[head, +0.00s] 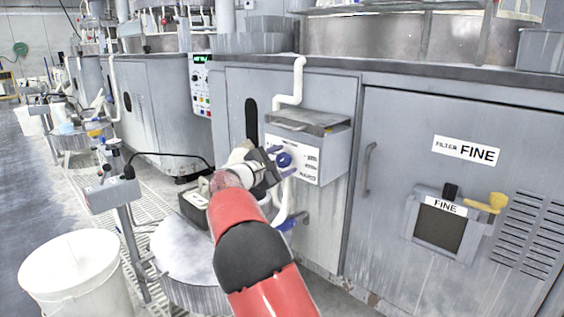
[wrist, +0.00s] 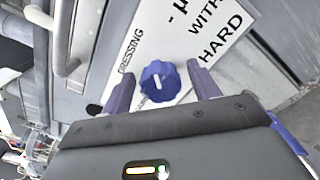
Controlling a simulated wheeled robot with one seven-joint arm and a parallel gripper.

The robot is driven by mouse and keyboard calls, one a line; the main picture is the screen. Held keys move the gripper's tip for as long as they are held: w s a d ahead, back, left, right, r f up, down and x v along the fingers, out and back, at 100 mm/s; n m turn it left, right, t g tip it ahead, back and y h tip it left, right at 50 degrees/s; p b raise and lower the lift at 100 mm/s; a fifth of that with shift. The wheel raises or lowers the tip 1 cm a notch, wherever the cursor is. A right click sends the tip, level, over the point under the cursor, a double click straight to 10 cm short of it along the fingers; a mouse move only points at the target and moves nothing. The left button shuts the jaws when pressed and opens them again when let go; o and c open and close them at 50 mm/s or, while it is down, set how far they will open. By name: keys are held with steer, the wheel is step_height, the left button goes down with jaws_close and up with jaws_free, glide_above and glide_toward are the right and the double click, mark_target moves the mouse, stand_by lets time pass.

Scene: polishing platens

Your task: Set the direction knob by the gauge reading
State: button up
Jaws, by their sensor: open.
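The direction knob is likely the blue knob (head: 284,159) on the front of a grey wall box (head: 325,152). In the wrist view the blue knob (wrist: 160,82) has a short white mark, nearly upright in the picture, on a white label (wrist: 215,45) reading "WITH", "HARD" and what looks like "DRESSING". My gripper (head: 273,163) is at the box front. In the wrist view its two fingers stand apart on either side of the knob, my gripper (wrist: 162,85) open, with gaps to the knob on both sides. I cannot make out a gauge reading.
A panel with a green display (head: 201,59) stands behind. At right are a "FILTER FINE" sign (head: 466,151) and a framed dark window (head: 439,226) with a yellow handle (head: 487,203). A white bucket (head: 78,275) and round metal drum (head: 185,255) stand below left. A white pipe (head: 298,80) meets the box.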

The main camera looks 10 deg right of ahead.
steer(key=shift+a, duration=0.1)
steer(key=v, duration=0.7)
steer(key=shift+s+a, duration=0.25)
steer(key=shift+d, duration=0.1)
steer(key=s+d+r+m+g+y+p, duration=0.1)
steer(key=s+d+m+g+y+p, duration=0.2)
steer(key=s+d, duration=0.45)
steer(key=s+d+r+m+g+y+p, duration=0.1)
steer(key=s+d+m+g+y+p, duration=0.25)
steer(key=s, duration=0.65)
steer(key=s+a+m+y+p, duration=0.1)
steer(key=s+m+y, duration=0.1)
steer(key=s, duration=0.7)
steer(key=s+a+f+m+t+y+p, duration=0.1)
steer(key=s+a+m+y, duration=0.1)
steer(key=s, duration=0.7)
steer(key=s+a+f+m+y+p, duration=0.1)
steer(key=s+m+y, duration=0.3)
steer(key=s, duration=0.5)
steer(key=shift+a+m, duration=0.6)
steer(key=shift+m, duration=0.15)
